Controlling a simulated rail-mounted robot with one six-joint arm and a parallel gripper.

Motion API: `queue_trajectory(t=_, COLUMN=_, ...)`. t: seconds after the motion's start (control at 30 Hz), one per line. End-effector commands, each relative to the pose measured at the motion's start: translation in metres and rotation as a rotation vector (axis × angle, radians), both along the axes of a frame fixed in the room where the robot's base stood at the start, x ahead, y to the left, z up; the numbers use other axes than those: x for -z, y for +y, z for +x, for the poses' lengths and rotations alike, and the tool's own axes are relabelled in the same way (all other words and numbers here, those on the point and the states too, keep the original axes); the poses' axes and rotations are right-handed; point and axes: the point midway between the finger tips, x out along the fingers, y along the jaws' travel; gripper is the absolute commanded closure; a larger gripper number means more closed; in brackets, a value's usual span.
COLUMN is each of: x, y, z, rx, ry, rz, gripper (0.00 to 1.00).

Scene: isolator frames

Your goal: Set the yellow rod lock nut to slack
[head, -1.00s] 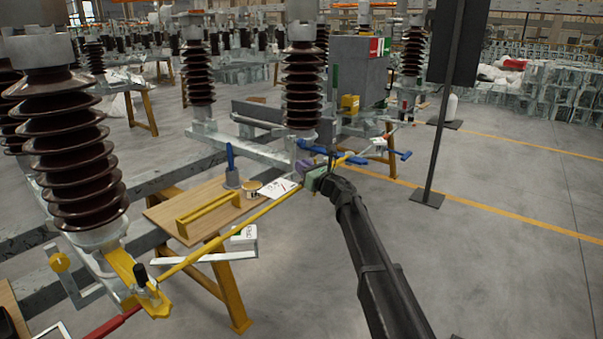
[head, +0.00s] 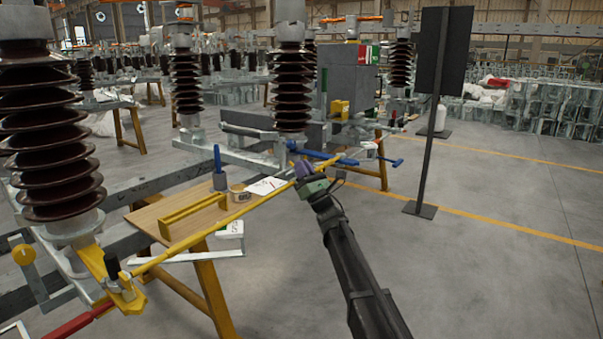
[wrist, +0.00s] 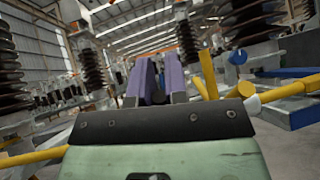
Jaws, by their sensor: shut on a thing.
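The yellow rod (head: 205,234) runs from the yellow bracket at the lower left up to my gripper. It also shows in the wrist view, on the left (wrist: 35,157) and right (wrist: 285,90) of the gripper body. My gripper (head: 304,168) is at the rod's far part, beside the table's back right corner. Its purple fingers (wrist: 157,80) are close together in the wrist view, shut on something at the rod. The lock nut is not clearly visible; the fingers and green gripper body hide that spot. Its tight or slack state cannot be seen.
A wooden table (head: 150,221) holds a yellow channel, a blue-handled tool in a cup, a tape roll and a paper. Blue bars (head: 318,153) lie behind my gripper. A dark panel on a stand (head: 428,120) stands at right. The floor at the right front is clear.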

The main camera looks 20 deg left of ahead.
Motion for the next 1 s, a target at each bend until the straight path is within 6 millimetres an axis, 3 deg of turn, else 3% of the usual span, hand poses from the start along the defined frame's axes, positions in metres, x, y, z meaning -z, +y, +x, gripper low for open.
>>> queue_trajectory(t=0.4, x=0.000, y=0.000, z=0.000, rx=0.000, ry=-0.002, rz=0.009, gripper=1.00)
queue_trajectory(t=0.43, x=0.000, y=0.000, z=0.000, rx=0.000, ry=-0.002, rz=0.009, gripper=0.85)
queue_trajectory(t=0.6, x=0.000, y=0.000, z=0.000, rx=0.000, ry=-0.002, rz=0.009, gripper=0.61)
queue_trajectory(t=0.87, x=0.001, y=-0.001, z=0.000, rx=0.000, ry=-0.002, rz=0.009, gripper=0.61)
queue_trajectory(t=1.0, x=0.013, y=-0.009, z=-0.006, rx=0.001, ry=-0.003, rz=0.009, gripper=0.61)
